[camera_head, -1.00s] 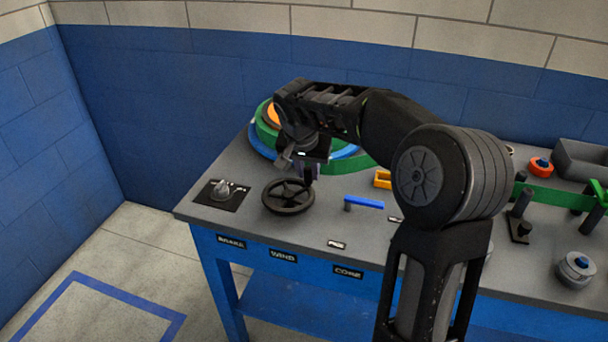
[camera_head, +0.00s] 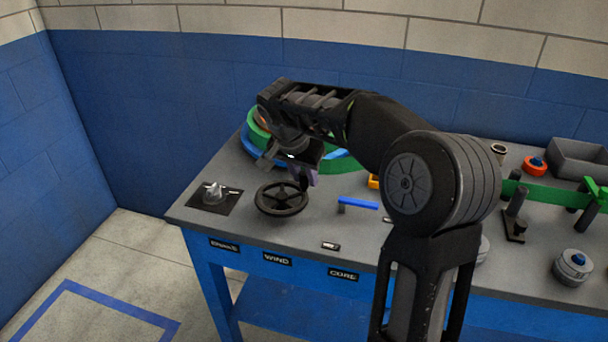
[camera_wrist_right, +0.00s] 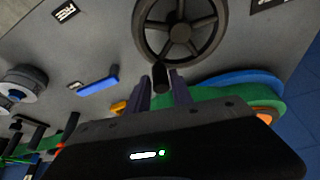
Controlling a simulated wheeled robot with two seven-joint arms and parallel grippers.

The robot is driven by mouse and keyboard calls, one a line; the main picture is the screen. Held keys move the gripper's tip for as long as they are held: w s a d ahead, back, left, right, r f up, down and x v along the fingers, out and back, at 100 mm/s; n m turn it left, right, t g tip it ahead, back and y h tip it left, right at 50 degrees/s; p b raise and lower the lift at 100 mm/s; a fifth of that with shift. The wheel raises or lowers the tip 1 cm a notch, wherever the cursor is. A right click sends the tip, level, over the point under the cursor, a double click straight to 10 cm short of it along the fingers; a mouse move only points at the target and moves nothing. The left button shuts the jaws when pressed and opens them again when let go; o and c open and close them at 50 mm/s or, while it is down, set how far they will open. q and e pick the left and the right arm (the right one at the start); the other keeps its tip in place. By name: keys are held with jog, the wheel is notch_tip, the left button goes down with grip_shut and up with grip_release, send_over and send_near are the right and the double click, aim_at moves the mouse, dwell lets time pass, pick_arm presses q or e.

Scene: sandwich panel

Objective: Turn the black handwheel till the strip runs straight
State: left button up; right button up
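The black handwheel (camera_head: 281,211) lies flat near the table's front left, with spokes and an upright handle at its rim. Its rim and spokes also show in the right wrist view (camera_wrist_right: 180,31). My right gripper (camera_head: 308,178) points down at the wheel's right far side. In the right wrist view its two fingers (camera_wrist_right: 161,90) stand on either side of the black handle (camera_wrist_right: 160,78); I cannot tell whether they press on it. A green strip (camera_head: 550,195) runs between dark posts at the right; my arm hides its middle. My left gripper is not in view.
A green and blue round reel (camera_head: 340,163) stands behind my gripper. A grey knob (camera_head: 213,191) on a black plate is left of the wheel. A blue lever (camera_head: 358,203) is to its right. A grey bin (camera_head: 580,157) stands far right.

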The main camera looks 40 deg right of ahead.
jog(key=shift+o, duration=1.3)
jog(key=v, duration=0.7)
jog(key=shift+a+r, duration=0.2)
jog(key=shift+r, duration=0.15)
jog(key=shift+s, duration=0.15)
